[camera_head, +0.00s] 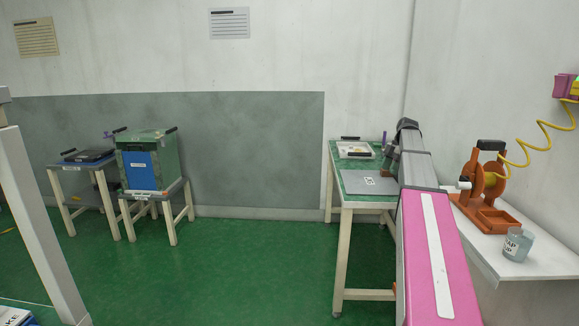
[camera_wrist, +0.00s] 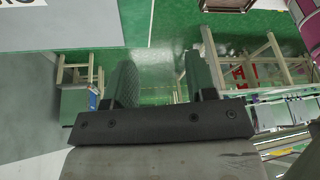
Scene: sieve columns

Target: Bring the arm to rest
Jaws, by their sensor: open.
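My gripper (camera_wrist: 162,78) shows in the wrist view with its two dark fingers apart and nothing between them. Green floor shows beyond the gap. In the head view my pink and grey arm reaches forward on the right, beside and partly over the green-topped table (camera_head: 360,216). The far end of the arm bends down near that table's right side, and the fingers cannot be made out there. A grey plate with a white marker (camera_head: 366,182) lies on the table, left of the arm.
A white side bench (camera_head: 497,262) at the right holds an orange reel device (camera_head: 483,186) and a clear jar (camera_head: 516,244). Two small stands at the left carry a green and blue box (camera_head: 141,170) and a dark flat item (camera_head: 88,155). The middle floor is clear.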

